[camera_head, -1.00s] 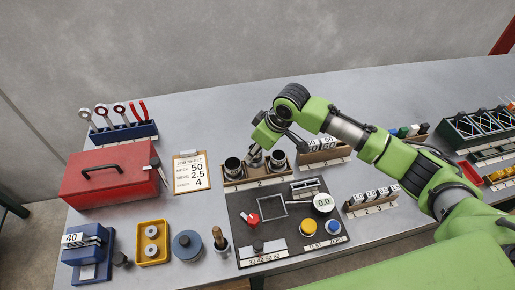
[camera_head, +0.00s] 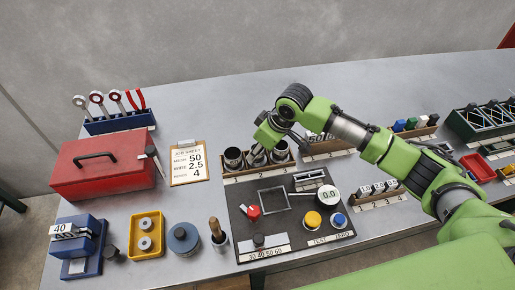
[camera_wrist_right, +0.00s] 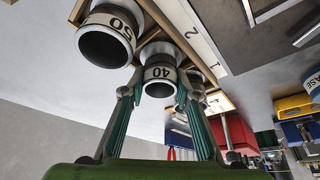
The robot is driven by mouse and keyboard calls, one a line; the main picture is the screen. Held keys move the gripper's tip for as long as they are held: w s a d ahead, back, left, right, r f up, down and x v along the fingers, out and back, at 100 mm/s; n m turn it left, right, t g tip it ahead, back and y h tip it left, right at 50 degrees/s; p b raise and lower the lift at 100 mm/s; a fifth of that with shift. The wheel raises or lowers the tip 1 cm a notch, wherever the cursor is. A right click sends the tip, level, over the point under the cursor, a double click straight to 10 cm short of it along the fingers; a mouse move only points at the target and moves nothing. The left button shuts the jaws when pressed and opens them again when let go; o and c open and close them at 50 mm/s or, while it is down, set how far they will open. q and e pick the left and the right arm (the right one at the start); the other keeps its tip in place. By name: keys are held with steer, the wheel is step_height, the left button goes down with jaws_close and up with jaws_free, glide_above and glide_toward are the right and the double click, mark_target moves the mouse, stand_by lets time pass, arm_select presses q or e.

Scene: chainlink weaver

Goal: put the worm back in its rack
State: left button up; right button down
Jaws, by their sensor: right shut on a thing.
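The worm, a steel cup-like cylinder with a white band marked 40 (camera_wrist_right: 160,76), sits in the middle of a row of three in the right wrist view. It also shows in the head view (camera_head: 257,157). My right gripper (camera_wrist_right: 154,92) is shut on it, one finger on each side; in the head view the gripper (camera_head: 260,147) is above the rack. The wooden rack (camera_head: 251,175) holds a similar cylinder on either side, the one marked 50 (camera_wrist_right: 105,38) and another partly hidden by a finger. The worm is in line with the middle place; whether it is fully seated I cannot tell.
A dark mat (camera_head: 290,236) with a square frame, gauge and buttons lies in front of the rack. A job sheet clipboard (camera_head: 188,162) and red toolbox (camera_head: 100,165) are to the left. Small racks (camera_head: 380,202) stand to the right. Bare table shows behind the rack.

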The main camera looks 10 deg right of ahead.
arm_select(q)
steer(key=shift+a, duration=0.1)
arm_select(e)
steer(key=c, duration=1.5)
jaws_free()
arm_select(q)
steer(key=shift+a, duration=0.1)
steer(key=shift+s, duration=0.1)
arm_select(e)
steer(key=v, duration=1.2)
steer(key=shift+w, duration=0.1)
